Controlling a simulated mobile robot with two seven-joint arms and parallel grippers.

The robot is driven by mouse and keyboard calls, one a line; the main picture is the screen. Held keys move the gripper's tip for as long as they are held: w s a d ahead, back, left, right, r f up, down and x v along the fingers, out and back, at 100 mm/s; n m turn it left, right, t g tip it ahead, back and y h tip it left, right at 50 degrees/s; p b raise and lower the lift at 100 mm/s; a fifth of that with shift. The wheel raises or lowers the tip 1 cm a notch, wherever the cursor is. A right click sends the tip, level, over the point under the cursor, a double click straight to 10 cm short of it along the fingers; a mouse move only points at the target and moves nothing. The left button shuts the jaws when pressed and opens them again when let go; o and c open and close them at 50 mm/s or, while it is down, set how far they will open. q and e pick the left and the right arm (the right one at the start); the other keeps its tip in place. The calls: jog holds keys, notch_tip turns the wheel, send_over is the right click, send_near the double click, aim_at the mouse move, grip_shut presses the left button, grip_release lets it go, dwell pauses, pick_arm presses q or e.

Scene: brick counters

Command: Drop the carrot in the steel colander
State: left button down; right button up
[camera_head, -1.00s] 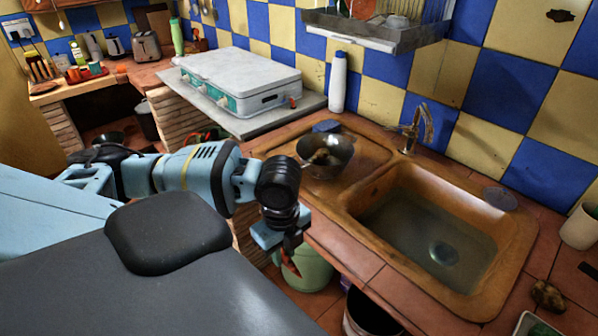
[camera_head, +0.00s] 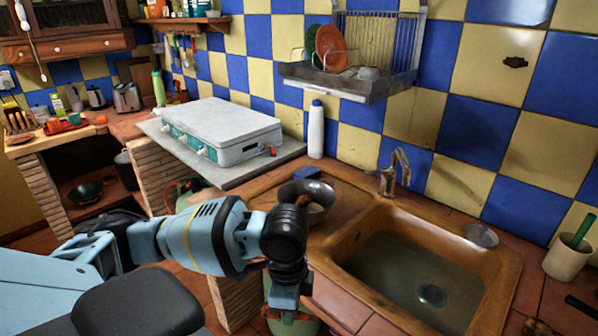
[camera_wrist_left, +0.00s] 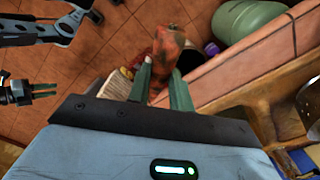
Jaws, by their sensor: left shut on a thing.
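The carrot (camera_wrist_left: 164,62), reddish orange, is between the two green fingers of my left gripper (camera_wrist_left: 160,78) in the left wrist view. The gripper is shut on it. In the head view my left gripper (camera_head: 285,308) points down in front of the counter edge, nearer than the colander and below it. The steel colander (camera_head: 318,200) is a round metal bowl on the wooden drainboard left of the basin. My wrist hides part of it. What looks like my right gripper (camera_wrist_left: 35,92) shows small at the left of the left wrist view; its opening is unclear.
The sink basin (camera_head: 425,275) and tap (camera_head: 393,170) are right of the colander. A white bottle (camera_head: 316,130) and a grey-white case (camera_head: 220,125) stand behind. A dish rack (camera_head: 350,85) hangs above. A green bin (camera_wrist_left: 252,22) stands on the floor below the counter.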

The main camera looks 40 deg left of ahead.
pick_arm(q)
jog(key=w+d+r+n, duration=0.2)
jog(key=d+r+n, duration=0.2)
jog(key=n, duration=0.7)
jog(key=d, duration=0.2)
jog(key=shift+w+d, duration=0.3)
jog(key=shift+d, duration=0.05)
jog(key=shift+w, duration=0.1)
